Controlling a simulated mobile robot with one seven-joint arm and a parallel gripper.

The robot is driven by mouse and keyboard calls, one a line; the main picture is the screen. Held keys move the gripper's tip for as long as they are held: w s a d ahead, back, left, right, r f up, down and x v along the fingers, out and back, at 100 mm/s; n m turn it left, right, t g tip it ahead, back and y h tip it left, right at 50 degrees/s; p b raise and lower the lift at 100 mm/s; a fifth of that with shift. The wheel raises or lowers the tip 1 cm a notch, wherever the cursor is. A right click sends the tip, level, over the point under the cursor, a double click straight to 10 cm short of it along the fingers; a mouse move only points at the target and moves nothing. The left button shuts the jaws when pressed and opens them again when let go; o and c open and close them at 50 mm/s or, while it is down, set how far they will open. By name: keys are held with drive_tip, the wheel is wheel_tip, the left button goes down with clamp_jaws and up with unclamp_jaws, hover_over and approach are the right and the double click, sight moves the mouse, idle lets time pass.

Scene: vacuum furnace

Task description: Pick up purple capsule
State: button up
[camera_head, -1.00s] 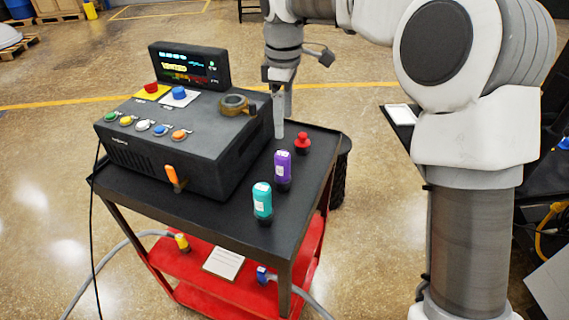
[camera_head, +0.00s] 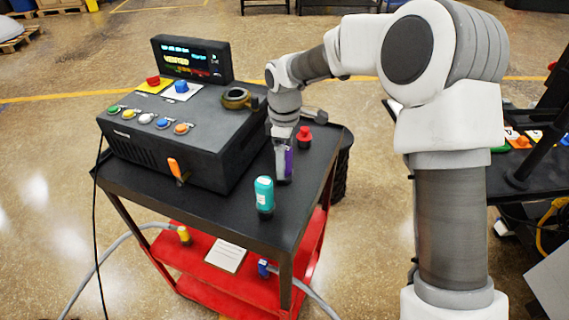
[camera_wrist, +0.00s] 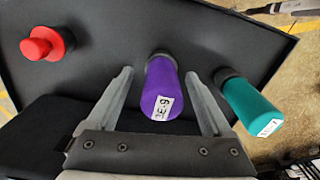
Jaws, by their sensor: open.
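The purple capsule (camera_wrist: 163,88) stands upright on the black cart top, with a white label on it. In the head view the purple capsule (camera_head: 288,162) is partly hidden behind my gripper (camera_head: 284,165). In the wrist view my gripper (camera_wrist: 160,105) is open, with one finger on each side of the purple capsule. A gap shows on the left side; the right finger is close to it, and I cannot tell whether it touches.
A teal capsule (camera_head: 264,197) stands close by, just outside the right finger in the wrist view. A red knobbed piece (camera_head: 304,137) stands behind. The dark control box (camera_head: 180,135) fills the cart's left side. The cart top (camera_head: 225,215) is bare in front.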

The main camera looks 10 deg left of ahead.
wheel_tip(320, 180, down, 3)
drive_tip(key=shift+s+f, duration=0.1)
drive_tip(key=shift+c, duration=0.2)
clamp_jaws()
